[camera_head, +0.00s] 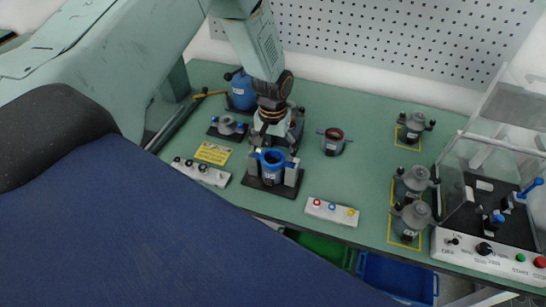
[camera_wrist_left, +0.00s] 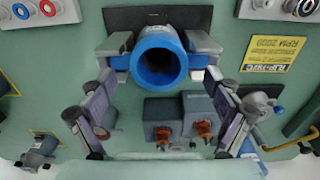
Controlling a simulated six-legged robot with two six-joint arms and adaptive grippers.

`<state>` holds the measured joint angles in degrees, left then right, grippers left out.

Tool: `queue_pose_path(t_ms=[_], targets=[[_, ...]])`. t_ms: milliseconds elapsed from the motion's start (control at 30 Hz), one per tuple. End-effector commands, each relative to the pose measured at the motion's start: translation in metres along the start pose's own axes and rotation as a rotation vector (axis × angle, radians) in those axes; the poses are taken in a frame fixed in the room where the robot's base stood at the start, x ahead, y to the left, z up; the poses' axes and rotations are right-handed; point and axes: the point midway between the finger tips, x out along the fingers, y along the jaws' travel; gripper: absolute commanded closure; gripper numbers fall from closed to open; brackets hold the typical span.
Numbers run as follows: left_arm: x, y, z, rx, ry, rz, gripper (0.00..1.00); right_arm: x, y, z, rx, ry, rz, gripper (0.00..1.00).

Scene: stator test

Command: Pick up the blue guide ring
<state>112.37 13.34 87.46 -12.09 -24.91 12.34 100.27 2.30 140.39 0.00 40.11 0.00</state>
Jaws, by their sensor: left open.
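The blue guide ring (camera_head: 271,157) shows as a thick blue collar on a blue cylinder in the black holder (camera_head: 268,188). In the wrist view it is a round open blue tube (camera_wrist_left: 158,66) between two grey posts. My left gripper (camera_head: 275,130) hangs just behind and above it, pointing down. In the wrist view its two fingers are spread wide, one on each side, and the gripper (camera_wrist_left: 160,100) holds nothing. Whether the fingers touch the ring or posts cannot be told. My right gripper is in neither view.
A white block with small coloured rings (camera_head: 332,211) lies right of the holder. A red-topped grey pot (camera_head: 333,141) stands behind it. Grey pots (camera_head: 413,184) stand farther right beside a clear-walled test station (camera_head: 490,215). Green bench (camera_head: 375,125) is free between.

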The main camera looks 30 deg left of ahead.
Motion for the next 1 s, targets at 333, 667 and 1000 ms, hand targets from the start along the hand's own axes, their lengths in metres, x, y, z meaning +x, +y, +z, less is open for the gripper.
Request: queue_pose_path(t_ms=[333,667,1000], targets=[[0.0122,0.0003,0.0036,-0.001,0.001,0.001,0.1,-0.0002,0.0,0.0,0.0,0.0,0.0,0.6],[0.0122,0.0006,0.0011,0.001,0.001,0.0,0.35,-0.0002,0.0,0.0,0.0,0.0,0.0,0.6],[0.0125,0.0006,-0.0006,0.002,0.001,0.0,0.64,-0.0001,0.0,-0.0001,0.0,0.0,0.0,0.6]])
